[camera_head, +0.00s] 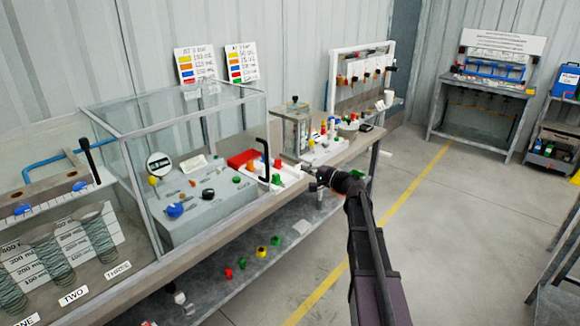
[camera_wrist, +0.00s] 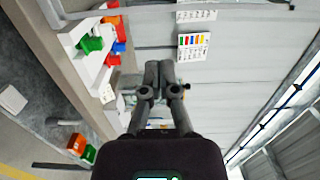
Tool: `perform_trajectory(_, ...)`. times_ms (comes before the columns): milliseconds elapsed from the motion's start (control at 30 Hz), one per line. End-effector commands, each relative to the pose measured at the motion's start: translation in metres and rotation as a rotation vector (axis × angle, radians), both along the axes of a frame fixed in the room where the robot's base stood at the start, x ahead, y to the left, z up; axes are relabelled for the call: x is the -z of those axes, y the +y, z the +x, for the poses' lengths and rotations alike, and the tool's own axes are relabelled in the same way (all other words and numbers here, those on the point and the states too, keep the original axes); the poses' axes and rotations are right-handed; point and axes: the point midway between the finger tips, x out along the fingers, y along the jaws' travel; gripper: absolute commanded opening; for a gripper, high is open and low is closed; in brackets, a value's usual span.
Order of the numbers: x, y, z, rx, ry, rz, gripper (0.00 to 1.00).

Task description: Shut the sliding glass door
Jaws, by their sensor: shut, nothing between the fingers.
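A clear glass enclosure with a grey frame (camera_head: 190,117) stands on the bench at the left in the head view. Its glass is hard to make out, so I cannot tell which pane is the sliding door or how far open it is. A black upright handle-like bar (camera_head: 266,160) stands at its right front end. Another black bar (camera_head: 88,160) stands near its left side. My gripper (camera_head: 315,177) is to the right of the enclosure, apart from the right bar, over the bench's front edge. In the wrist view its fingers (camera_wrist: 155,72) are together and empty.
Inside the enclosure is a grey block with coloured knobs (camera_head: 205,205). A red bin (camera_head: 243,158) and white trays sit right of it. Small coloured parts lie on the lower shelf (camera_head: 250,275). Springs (camera_head: 55,255) stand at the left. The floor (camera_head: 440,230) at the right is clear.

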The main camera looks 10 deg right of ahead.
Motion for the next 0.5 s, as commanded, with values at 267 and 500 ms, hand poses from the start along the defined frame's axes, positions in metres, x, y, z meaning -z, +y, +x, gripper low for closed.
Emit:
perform_trajectory(267, 0.0, 0.014, 0.019, -0.001, 0.0, 0.0, 0.0)
perform_trajectory(500, 0.0, 0.035, 0.046, -0.002, 0.001, -0.001, 0.0)
